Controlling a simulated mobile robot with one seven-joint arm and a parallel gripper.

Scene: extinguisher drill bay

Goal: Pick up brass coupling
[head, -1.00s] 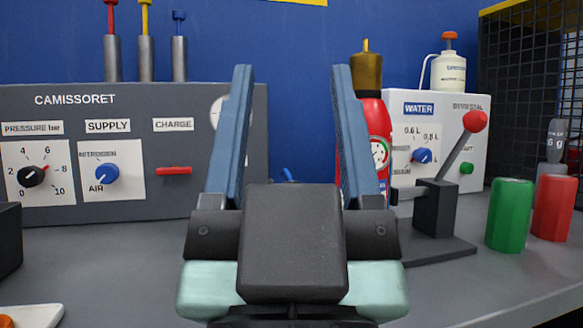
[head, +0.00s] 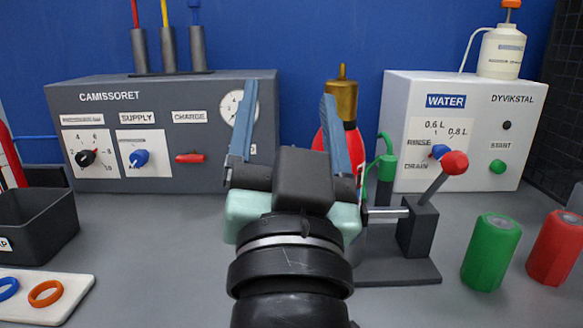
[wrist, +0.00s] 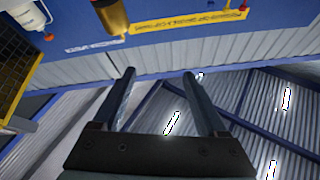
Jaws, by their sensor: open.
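The brass coupling (head: 341,98) is gold-coloured with a narrow tip. It sits upright on top of a red extinguisher (head: 356,146) at the back of the bench. In the wrist view a brass piece (wrist: 112,17) shows at the top, above and left of the fingers. My gripper (head: 287,95) is open with nothing between its fingers. The fingers also show in the wrist view (wrist: 158,74), apart and empty.
The grey CAMISSORET panel (head: 180,140) stands at left, the white WATER box (head: 455,125) at right. A lever stand (head: 417,230), a green cylinder (head: 490,250) and a red cylinder (head: 555,247) stand at front right. A black bin (head: 35,225) and white tray (head: 75,285) are at left.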

